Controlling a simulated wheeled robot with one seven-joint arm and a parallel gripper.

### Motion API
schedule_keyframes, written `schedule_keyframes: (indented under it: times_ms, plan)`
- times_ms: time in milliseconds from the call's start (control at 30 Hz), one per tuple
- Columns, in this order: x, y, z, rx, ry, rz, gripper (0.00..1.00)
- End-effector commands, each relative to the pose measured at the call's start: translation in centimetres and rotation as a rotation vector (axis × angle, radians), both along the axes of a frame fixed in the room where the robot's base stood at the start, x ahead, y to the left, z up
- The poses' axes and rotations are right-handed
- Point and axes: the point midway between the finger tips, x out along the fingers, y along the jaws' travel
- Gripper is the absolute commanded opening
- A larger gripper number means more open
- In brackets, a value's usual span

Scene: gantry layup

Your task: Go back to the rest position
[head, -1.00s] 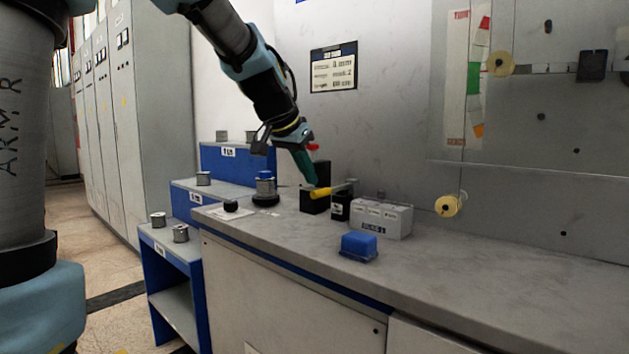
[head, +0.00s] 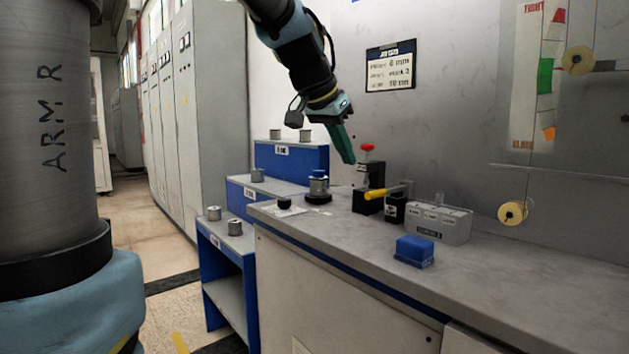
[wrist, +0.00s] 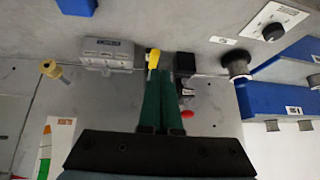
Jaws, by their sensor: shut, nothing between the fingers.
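My gripper (head: 348,158) has long green fingers that are shut and empty. In the head view it hangs from the arm above the back of the grey bench (head: 330,235), just left of a black block with a red knob (head: 367,148). In the wrist view the fingers (wrist: 158,82) lie side by side, pointing toward the yellow-handled tool (wrist: 153,58) and the black block (wrist: 184,64). I cannot tell the exact gap to them.
A grey case (head: 440,222) and a blue box (head: 414,250) stand on the bench to the right. A spool on a black base (head: 318,188) stands to the left. Blue stepped shelves (head: 290,160) hold several metal cans. The front right bench top is clear.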

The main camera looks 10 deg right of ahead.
Motion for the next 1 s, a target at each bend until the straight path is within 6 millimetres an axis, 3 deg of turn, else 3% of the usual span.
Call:
schedule_keyframes:
  times_ms: [167, 300, 400, 700, 1000]
  plan:
    - [0.8, 6.7, -8.7, 0.069, 0.129, 0.231, 0.0]
    - [-0.6, 13.1, -16.2, 0.125, 0.24, 0.447, 0.0]
    - [-2.6, 16.9, -20.3, 0.157, 0.304, 0.573, 0.0]
    - [-10.2, 24.7, -28.7, 0.218, 0.458, 0.86, 0.0]
    - [-10.1, 24.6, -21.6, 0.216, 0.455, 0.864, 0.0]
